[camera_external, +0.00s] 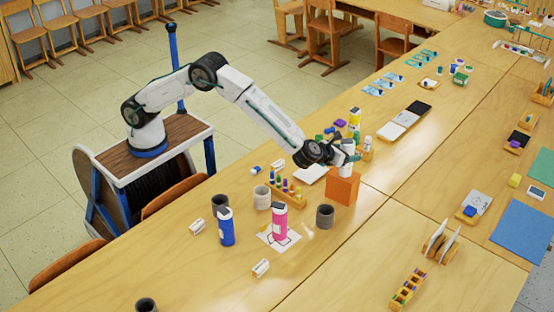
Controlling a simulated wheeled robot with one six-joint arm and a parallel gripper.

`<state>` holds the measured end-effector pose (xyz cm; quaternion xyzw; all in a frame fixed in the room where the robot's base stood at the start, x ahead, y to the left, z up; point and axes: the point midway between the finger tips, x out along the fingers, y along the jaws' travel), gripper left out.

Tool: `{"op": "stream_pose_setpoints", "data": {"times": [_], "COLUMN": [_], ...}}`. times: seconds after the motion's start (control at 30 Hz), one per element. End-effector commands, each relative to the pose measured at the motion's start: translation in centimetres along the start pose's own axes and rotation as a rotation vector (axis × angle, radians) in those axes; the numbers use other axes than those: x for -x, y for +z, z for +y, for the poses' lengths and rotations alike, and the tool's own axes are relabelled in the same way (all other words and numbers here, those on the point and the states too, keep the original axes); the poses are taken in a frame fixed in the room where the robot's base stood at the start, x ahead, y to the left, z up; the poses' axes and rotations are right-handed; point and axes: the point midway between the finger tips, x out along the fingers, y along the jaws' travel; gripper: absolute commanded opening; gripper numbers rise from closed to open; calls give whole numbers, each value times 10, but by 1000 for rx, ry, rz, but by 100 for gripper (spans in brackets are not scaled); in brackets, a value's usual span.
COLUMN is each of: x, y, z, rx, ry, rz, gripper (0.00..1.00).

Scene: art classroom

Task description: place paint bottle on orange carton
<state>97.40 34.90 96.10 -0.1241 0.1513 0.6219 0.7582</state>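The orange carton (341,188) stands on the long wooden table, right of the middle. My gripper (349,164) is at the carton's top, close above or just behind it. Its fingertips are small and partly hidden, so I cannot tell whether they are open or hold anything. A pink paint bottle (280,222) stands upright on a white sheet (264,237), front left of the carton. A blue paint bottle (227,228) stands farther left. A yellow bottle (354,119) with a dark top stands behind my gripper. A small pale bottle (367,150) stands just right of my gripper.
A white pad (309,173) lies behind the rack. White and black panels (398,126) lie farther back. The table right of the carton is mostly clear.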

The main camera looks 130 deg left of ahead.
Motion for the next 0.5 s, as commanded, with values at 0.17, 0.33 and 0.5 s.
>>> {"op": "stream_pose_setpoints", "data": {"times": [0.17, 0.33, 0.5], "x": [5, 33, 71], "y": [3, 3, 3], "z": [0, -1, -1], "rx": [1, -1, 0], "ry": [-1, -3, -4], "rz": [0, 0, -1], "gripper": [70, 70, 70]}}
